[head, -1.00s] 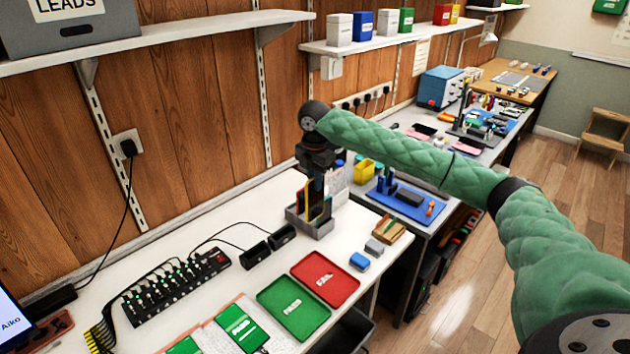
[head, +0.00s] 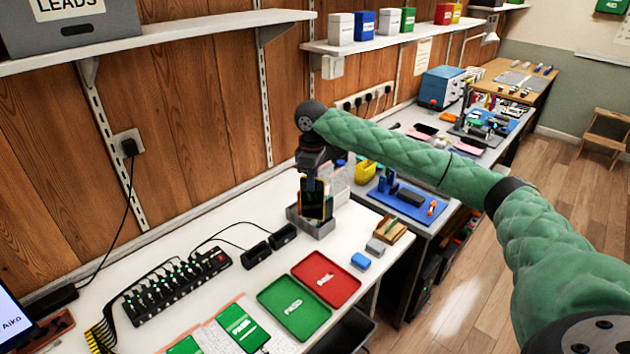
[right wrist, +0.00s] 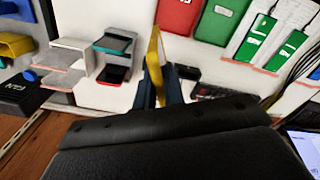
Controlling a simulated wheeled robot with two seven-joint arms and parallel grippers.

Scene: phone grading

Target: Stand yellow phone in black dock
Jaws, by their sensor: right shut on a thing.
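The yellow phone (head: 317,199) is upright in my right gripper (head: 314,184), its dark screen facing the head camera. In the head view it overlaps the grey bin (head: 312,228); whether its lower end is clear of the bin is hard to tell there. In the right wrist view the yellow phone (right wrist: 154,52) shows nearly edge-on between the fingers (right wrist: 158,92). Two black docks with cables (head: 257,254) (head: 283,236) stand left of the bin, both empty and apart from the phone. My left gripper is out of view.
In the right wrist view a teal phone (right wrist: 114,45) and a red phone (right wrist: 115,75) lie close to the yellow one. A green tray (head: 293,304) and a red tray (head: 326,279) lie in front of the docks. A charging hub (head: 177,287) stands left.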

